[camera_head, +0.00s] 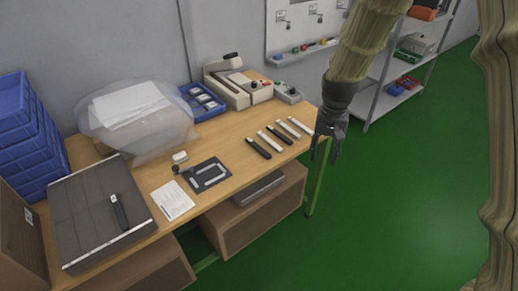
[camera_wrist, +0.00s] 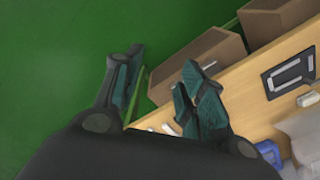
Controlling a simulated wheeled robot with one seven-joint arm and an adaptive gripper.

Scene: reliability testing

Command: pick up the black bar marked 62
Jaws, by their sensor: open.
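Two black bars lie on the wooden table, one at the left end of a row of bars (camera_head: 258,148) and one third from left (camera_head: 281,134). White bars (camera_head: 270,141) lie among them. Another black bar (camera_head: 119,212) lies on a grey slatted box at the left. The number 62 is not readable on any of them. My gripper (camera_head: 325,155) is open and empty, beyond the table's right end and to the right of the row. In the wrist view its fingers (camera_wrist: 163,65) are spread, with green floor and the table edge behind.
The table (camera_head: 232,176) holds a black frame-shaped fixture (camera_head: 208,174), a paper sheet (camera_head: 172,200), a covered shape (camera_head: 140,115), a blue tray (camera_head: 203,101) and a beige device (camera_head: 235,87). A shelf (camera_head: 405,75) stands behind my arm. The green floor at right is clear.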

